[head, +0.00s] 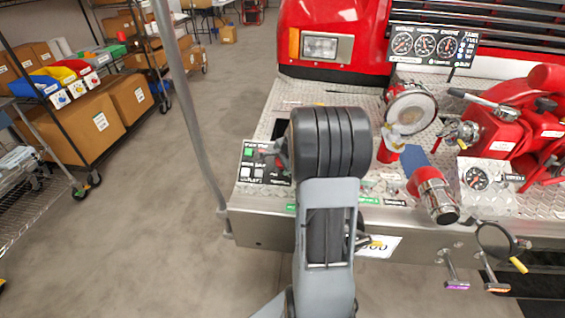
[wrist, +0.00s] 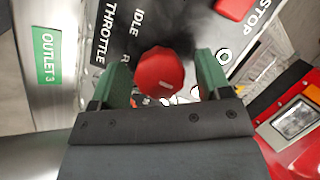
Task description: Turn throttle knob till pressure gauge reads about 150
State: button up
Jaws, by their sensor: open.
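The throttle knob (wrist: 159,72) is a red, round, lobed knob on a dark panel (wrist: 190,25) marked THROTTLE and IDLE in the wrist view. My gripper (wrist: 165,75) is open, with its green fingers on either side of the knob and gaps between. In the head view my arm covers the right part of the throttle panel (head: 252,190) and hides the knob. Several dials sit on an upper panel (head: 424,43). The readings are too small to tell.
A red STOP button (wrist: 234,8) is on the panel near the knob. A grey pole (head: 185,110) rises at the bumper's left edge. Pipe fittings (head: 432,193) and red pump parts (head: 510,125) crowd the right. The floor (head: 120,220) at left is clear.

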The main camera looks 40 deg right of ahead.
jog(key=c, duration=0.9)
jog(key=shift+f, duration=0.1)
jog(key=m+b, duration=0.1)
jog(key=m, duration=0.1)
jog(key=shift+f+m+t, duration=0.1)
jog(key=shift+m+t, duration=0.2)
jog(key=shift+t, duration=0.1)
jog(key=shift+m+t+h+b, duration=0.35)
jog(key=shift+m+b, duration=0.25)
jog(key=shift+m, duration=0.8)
jog(key=shift+a, duration=0.1)
